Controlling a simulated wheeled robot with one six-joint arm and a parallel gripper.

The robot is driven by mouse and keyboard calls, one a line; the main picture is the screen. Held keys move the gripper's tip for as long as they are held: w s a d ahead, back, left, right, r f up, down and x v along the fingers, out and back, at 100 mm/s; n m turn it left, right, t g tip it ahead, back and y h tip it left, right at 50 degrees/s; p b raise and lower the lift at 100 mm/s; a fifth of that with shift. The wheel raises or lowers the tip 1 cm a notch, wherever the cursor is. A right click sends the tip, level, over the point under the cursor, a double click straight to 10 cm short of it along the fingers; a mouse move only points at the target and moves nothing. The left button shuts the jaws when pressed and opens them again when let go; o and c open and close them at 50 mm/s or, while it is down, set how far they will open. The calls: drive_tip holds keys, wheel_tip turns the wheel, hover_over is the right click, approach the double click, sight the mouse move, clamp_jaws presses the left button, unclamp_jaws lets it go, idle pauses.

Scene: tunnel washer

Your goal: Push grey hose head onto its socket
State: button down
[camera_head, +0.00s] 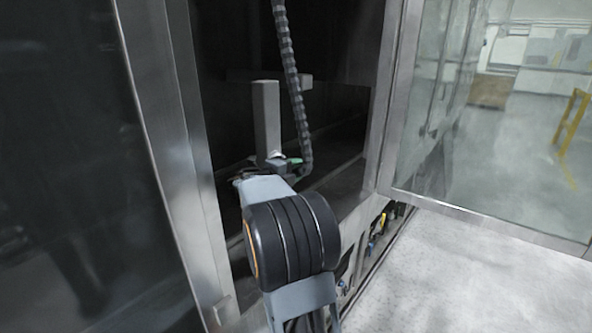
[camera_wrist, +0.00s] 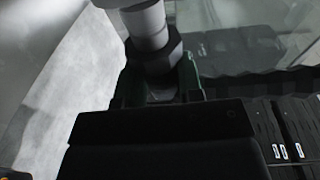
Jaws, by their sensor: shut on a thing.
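My gripper (camera_head: 287,166) is at the end of my arm, inside the open bay of the machine. In the wrist view its green-edged jaws (camera_wrist: 158,88) are shut on the grey hose head (camera_wrist: 153,55), which shows as a dark, nut-like collar. A pale grey cylindrical part (camera_wrist: 147,22) lies in line beyond the collar; I cannot tell whether it belongs to the head or the socket. In the head view a dark ribbed hose (camera_head: 291,70) hangs down and bends in at my gripper. The socket cannot be made out clearly, so I cannot tell whether the head touches it.
A grey upright post (camera_head: 266,118) stands just behind my gripper. A metal frame post (camera_head: 180,150) borders the bay at left, and a glass door (camera_head: 490,120) stands open at right. Pale floor (camera_head: 440,280) lies free at lower right.

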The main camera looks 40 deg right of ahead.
drive_tip(key=shift+w+a+p, duration=0.1)
drive_tip(key=shift+w+p, duration=1.1)
drive_tip(key=shift+w, duration=0.15)
idle(0.6)
drive_tip(key=c, duration=0.7)
unclamp_jaws()
drive_tip(key=shift+s, duration=0.1)
drive_tip(key=shift+s+d, duration=0.15)
drive_tip(key=shift+s, duration=1.65)
drive_tip(key=shift+s+d, duration=0.15)
drive_tip(key=shift+s, duration=1.65)
drive_tip(key=shift+s+d, duration=0.15)
drive_tip(key=shift+s, duration=1.65)
